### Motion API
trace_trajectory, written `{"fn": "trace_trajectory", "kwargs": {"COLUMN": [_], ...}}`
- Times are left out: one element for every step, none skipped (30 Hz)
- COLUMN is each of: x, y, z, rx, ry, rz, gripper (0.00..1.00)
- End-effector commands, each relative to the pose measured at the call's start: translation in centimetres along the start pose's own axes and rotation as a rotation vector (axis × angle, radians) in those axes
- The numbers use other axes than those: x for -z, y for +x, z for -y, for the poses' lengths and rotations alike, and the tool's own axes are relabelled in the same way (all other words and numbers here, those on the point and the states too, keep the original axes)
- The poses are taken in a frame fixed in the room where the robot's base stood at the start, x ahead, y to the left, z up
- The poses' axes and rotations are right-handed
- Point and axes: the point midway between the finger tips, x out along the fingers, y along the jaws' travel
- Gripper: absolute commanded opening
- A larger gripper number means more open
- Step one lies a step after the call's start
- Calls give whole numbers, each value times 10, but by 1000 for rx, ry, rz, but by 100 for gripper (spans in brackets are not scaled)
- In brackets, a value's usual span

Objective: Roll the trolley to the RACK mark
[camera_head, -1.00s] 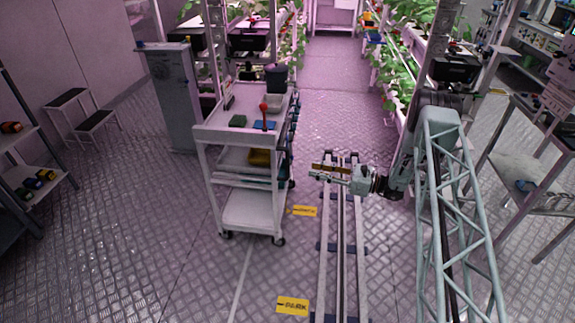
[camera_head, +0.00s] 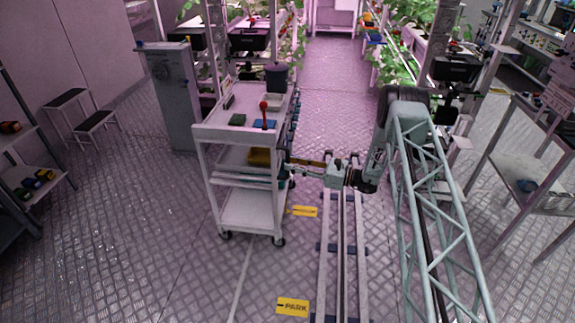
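The trolley (camera_head: 250,210) is a pale, three-level cart standing upright on castors left of the floor rails. A red-knobbed lever (camera_head: 264,115) rises from its top. My gripper (camera_head: 289,168) reaches left to the trolley's right side, at about middle-shelf height. Its tips are small and overlap the trolley's edge, so I cannot tell whether they touch it or whether they are open. A yellow floor mark reading PARK (camera_head: 293,307) lies in front. Another yellow mark (camera_head: 304,211) lies just right of the trolley; its word is not legible. I cannot pick out a mark reading RACK.
Floor rails (camera_head: 343,245) run away from me, right of the trolley. A grey cabinet (camera_head: 172,100) stands behind it on the left, beside a step stool (camera_head: 91,122). Plant racks flank an open aisle (camera_head: 335,80). A bench (camera_head: 530,190) stands at right.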

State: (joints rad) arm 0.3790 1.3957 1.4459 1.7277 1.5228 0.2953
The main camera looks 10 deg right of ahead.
Motion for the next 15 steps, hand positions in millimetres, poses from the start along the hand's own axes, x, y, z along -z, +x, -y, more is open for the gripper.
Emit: {"fn": "trace_trajectory", "kwargs": {"x": [1, 0, 0, 0, 0, 0, 0, 0, 0, 0, 0, 0, 0, 0, 0], "y": [6, 9, 13, 15, 17, 19, 20, 22, 23, 24, 24, 25, 25, 25, 25], "z": [0, 0, 0, 0, 0, 0, 0, 0, 0, 0, 0, 0, 0, 0, 0], "rx": [-1, -1, -1, 0, 0, 0, 0, 0, 0, 0, 0, 0, 0, 1, 1], "ry": [-1, -1, -1, -1, 0, 0, 0, 0, 0, 0, 0, 0, 0, 0, 0], "rz": [0, 0, 0, 0, 0, 0, 0, 0, 0, 0, 0, 0, 0, 0, 0], "gripper": [24, 24, 24, 24, 24, 24, 24, 24, 24, 24, 24, 24, 24, 24, 24]}}
